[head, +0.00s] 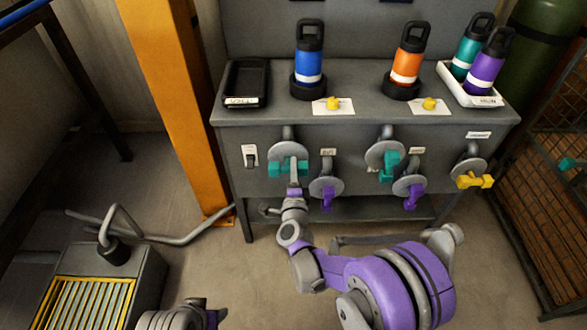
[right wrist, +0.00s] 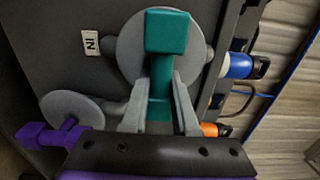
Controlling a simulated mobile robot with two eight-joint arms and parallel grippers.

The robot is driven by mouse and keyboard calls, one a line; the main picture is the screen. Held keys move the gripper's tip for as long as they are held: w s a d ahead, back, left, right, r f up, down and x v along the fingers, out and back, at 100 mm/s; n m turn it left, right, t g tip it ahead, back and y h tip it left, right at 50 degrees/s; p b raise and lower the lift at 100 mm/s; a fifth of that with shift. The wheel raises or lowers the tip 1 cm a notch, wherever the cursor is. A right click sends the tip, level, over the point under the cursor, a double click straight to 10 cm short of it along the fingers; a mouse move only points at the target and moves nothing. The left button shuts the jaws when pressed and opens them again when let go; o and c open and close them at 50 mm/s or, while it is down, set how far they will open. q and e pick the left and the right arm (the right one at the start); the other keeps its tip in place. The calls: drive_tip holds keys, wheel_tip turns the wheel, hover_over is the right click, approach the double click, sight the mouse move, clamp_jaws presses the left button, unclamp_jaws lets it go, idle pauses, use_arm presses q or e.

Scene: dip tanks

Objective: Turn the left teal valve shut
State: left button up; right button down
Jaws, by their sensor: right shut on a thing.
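The left teal valve (head: 288,166) is on the front of the grey bench, its teal handle in front of a round grey disc. In the right wrist view the teal handle (right wrist: 166,62) stands out from the disc between my fingers. My right gripper (head: 294,190) is shut on this handle, one finger on each side. The fingers hide part of the handle's stem. Part of my left arm, with what may be its gripper (head: 205,314), shows at the bottom edge; its fingers cannot be made out.
A purple valve (head: 327,190) sits close to the right of the gripped one. Another teal valve (head: 387,165), a purple valve (head: 409,190) and a yellow valve (head: 474,180) are further right. A blue bottle (head: 309,65) and an orange bottle (head: 407,65) stand on top. An orange post (head: 172,90) rises at left.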

idle(0.3)
drive_tip(key=c, duration=0.7)
unclamp_jaws()
drive_tip(key=s+p, duration=0.1)
drive_tip(key=s, duration=1)
